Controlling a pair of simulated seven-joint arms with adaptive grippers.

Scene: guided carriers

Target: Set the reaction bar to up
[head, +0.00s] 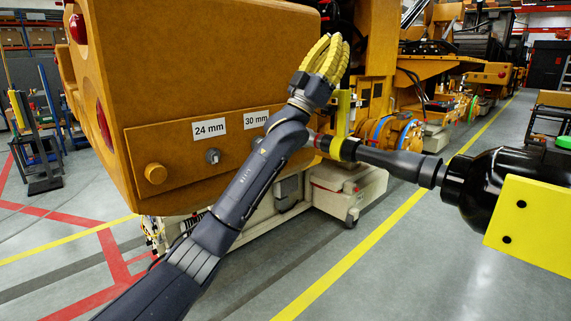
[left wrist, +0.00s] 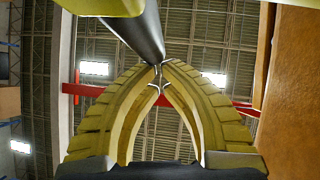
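A dark power tool (head: 400,163) comes in from the right with its nose toward the orange panel. A yellow collar (head: 337,149) sits near its nose, and a yellow bar, seemingly the reaction bar (head: 342,112), rises from there and points up. My left gripper (head: 336,40) has yellow ribbed fingers pointing up, above and left of the bar. In the left wrist view the fingertips (left wrist: 161,68) come together with nothing visible between them. A dark rod (left wrist: 137,32) shows beyond the tips; I cannot tell what it belongs to. My left forearm hides part of the nose. My right gripper is not in view.
The orange carrier (head: 190,70) fills the left, with labels "24 mm" (head: 209,128) and "30 mm" (head: 257,120) above bolt heads. A yellow plate (head: 533,222) stands at the right. Open floor lies below the tool.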

